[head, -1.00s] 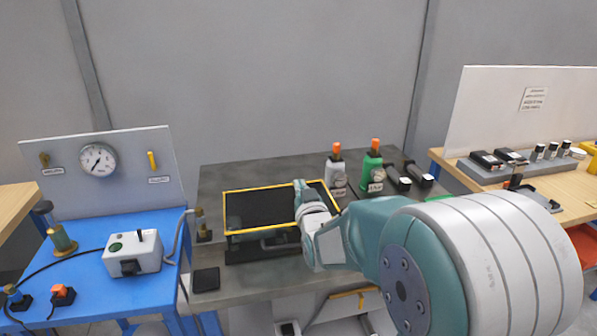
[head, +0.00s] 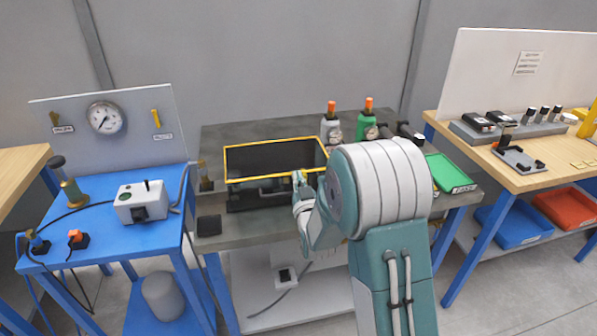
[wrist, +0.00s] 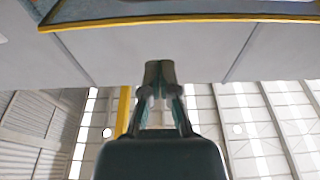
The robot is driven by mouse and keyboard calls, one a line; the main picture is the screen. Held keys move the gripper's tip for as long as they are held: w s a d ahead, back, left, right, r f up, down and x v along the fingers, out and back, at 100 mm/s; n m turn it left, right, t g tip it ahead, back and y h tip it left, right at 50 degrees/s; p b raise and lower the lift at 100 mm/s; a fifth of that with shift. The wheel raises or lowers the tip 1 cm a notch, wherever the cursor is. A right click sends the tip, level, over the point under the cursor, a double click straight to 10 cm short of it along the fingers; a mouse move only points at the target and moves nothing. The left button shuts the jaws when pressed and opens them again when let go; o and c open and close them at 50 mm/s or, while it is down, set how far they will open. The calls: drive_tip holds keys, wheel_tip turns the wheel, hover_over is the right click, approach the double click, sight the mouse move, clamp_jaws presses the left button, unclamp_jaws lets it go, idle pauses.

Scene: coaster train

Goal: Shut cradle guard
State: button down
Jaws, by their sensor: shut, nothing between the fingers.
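The cradle guard (head: 226,163) is a dark panel with a yellow frame, on the grey bench. Its front edge stands above the dark cradle base (head: 240,200), with a gap between them in the head view. My gripper (head: 299,178) is at the right part of the guard's front edge; I cannot tell whether it touches. In the wrist view, the fingertips (wrist: 159,72) are together with nothing between them, and a yellow edge (wrist: 180,19) crosses above them. My arm hides part of the bench to the right of the guard.
A grey bottle (head: 331,128) and a green bottle (head: 367,126) stand behind right of the guard. A green tray (head: 447,172) lies at the bench's right end. A blue table (head: 100,215) with a switch box (head: 141,203) is at left; a wooden table (head: 530,182) is at right.

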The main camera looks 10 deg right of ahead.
wheel_tip(320, 180, down, 5)
drive_tip(key=shift+f, duration=0.2)
drive_tip(key=shift+s+f, duration=0.15)
drive_tip(key=shift+f, duration=0.8)
drive_tip(key=shift+s, duration=0.1)
drive_tip(key=shift+s+f, duration=0.15)
drive_tip(key=shift+s, duration=0.15)
drive_tip(key=r+v, duration=0.2)
drive_tip(key=v, duration=0.8)
drive_tip(key=shift+s+f, duration=0.3)
drive_tip(key=shift+f, duration=0.05)
